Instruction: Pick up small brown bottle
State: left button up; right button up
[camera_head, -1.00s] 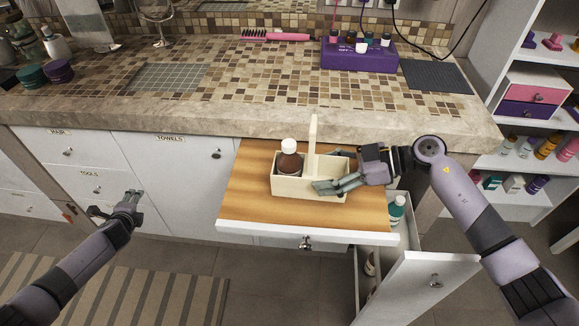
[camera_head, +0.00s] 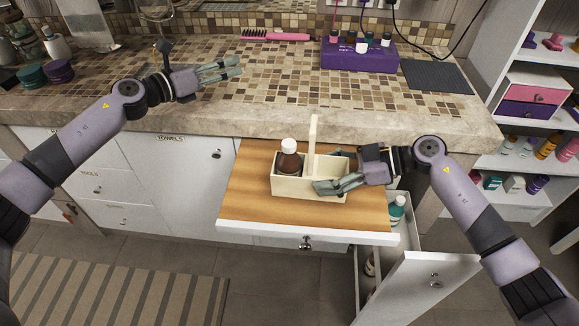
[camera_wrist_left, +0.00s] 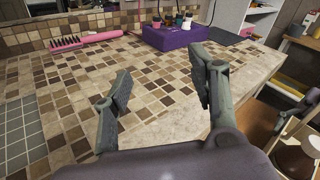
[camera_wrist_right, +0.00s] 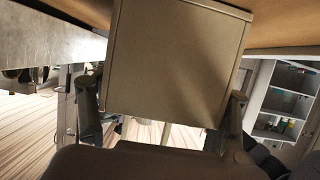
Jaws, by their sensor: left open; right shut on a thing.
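The small brown bottle (camera_head: 289,158) has a white cap and stands upright in the left part of a cream wooden caddy (camera_head: 310,187) with a tall middle handle. The caddy sits on a pull-out wooden board (camera_head: 245,205). My right gripper (camera_head: 335,172) is shut on the right end of the caddy; in the right wrist view the caddy's end wall (camera_wrist_right: 178,62) fills the space between the fingers. My left gripper (camera_head: 238,67) is open and empty above the tiled counter, behind and left of the bottle. It also shows open in the left wrist view (camera_wrist_left: 165,88).
A purple box (camera_head: 358,57) with small bottles and a pink comb (camera_head: 275,35) lie at the counter's back. The counter edge (camera_head: 270,122) is between my left gripper and the board. An open drawer (camera_head: 420,270) with bottles is below right.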

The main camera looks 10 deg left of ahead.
pick_arm(q)
jog(key=s+d+r+m+g+h, duration=0.25)
jog(key=d+m+g, duration=0.25)
jog(key=d, duration=0.6)
jog(key=m+g+y, duration=0.8)
jog(key=y, duration=0.6)
send_over(289, 142)
jog(key=shift+h, duration=0.25)
jog(key=f, duration=0.6)
jog(key=shift+d, duration=0.4)
jog(key=shift+a+f, duration=0.2)
jog(key=shift+f, duration=1.15)
jog(key=shift+a+f, duration=0.15)
jog(key=shift+f, duration=1.15)
jog(key=shift+c, duration=0.4)
grip_shut()
